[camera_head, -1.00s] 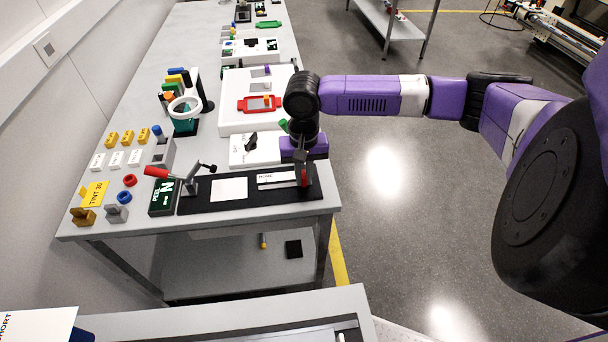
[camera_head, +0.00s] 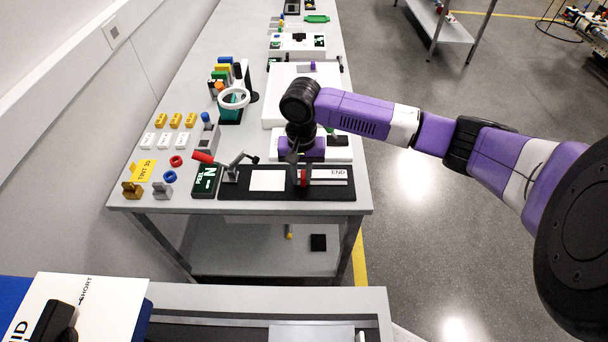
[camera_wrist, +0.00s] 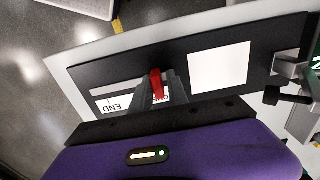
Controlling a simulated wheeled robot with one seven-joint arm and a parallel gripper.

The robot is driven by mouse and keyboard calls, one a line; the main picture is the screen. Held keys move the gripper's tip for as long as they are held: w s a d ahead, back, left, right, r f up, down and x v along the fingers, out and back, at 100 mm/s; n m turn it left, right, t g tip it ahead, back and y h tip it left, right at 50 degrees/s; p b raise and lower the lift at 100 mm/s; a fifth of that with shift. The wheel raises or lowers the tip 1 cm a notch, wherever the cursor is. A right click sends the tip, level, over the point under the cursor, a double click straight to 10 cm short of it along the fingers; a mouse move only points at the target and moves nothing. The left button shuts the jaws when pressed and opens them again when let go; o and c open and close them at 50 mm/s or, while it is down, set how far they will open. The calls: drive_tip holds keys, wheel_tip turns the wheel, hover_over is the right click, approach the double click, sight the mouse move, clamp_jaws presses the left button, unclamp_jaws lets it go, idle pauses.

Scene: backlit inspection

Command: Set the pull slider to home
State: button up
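The pull slider's red knob (camera_head: 303,177) stands at the left end of its white track on a black board (camera_head: 240,190). END is printed at the track's right end. The fingers hide part of the knob and the home label.
A red-handled lever clamp (camera_head: 228,166) and a white square plate (camera_head: 267,180) are left of the slider on the same board. A green PEEL block (camera_head: 204,182) stands farther left. A white panel (camera_head: 335,150) lies behind the slider.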

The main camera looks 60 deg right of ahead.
drive_tip(key=shift+o, duration=1.4)
wheel_tip(320, 180, up, 8)
drive_tip(key=shift+f+b, duration=0.1)
drive_tip(key=shift+b, duration=0.35)
drive_tip(key=shift+w, duration=0.1)
